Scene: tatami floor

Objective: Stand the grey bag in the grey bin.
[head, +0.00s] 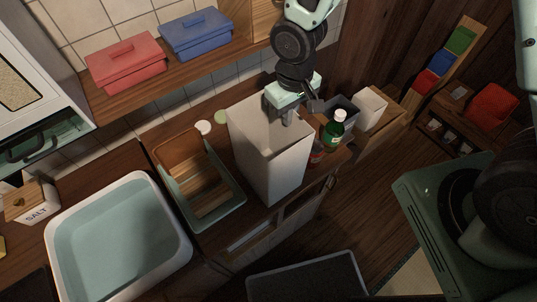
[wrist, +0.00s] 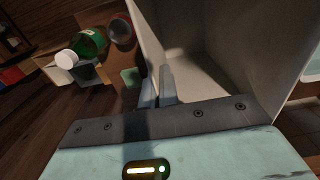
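The grey bag (head: 285,172), a tall pale open-topped bag, stands upright on the counter, and its inside (wrist: 205,60) shows in the wrist view. My gripper (head: 288,117) points down at the bag's right-hand rim. In the wrist view its two fingers (wrist: 159,88) sit close together, one on each side of the bag's wall, shut on it. A wide open bin with a grey rim and dark inside (head: 308,262), which looks like the grey bin, is low at the bottom of the head view, cut off by the frame edge.
A green bottle (head: 333,132) and a red item (head: 317,154) stand close right of the bag, near a small dark grey box (head: 345,104) and a white box (head: 370,107). A tray (head: 236,206) is left, then a basin (head: 62,240). A shelf (head: 130,93) hangs behind.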

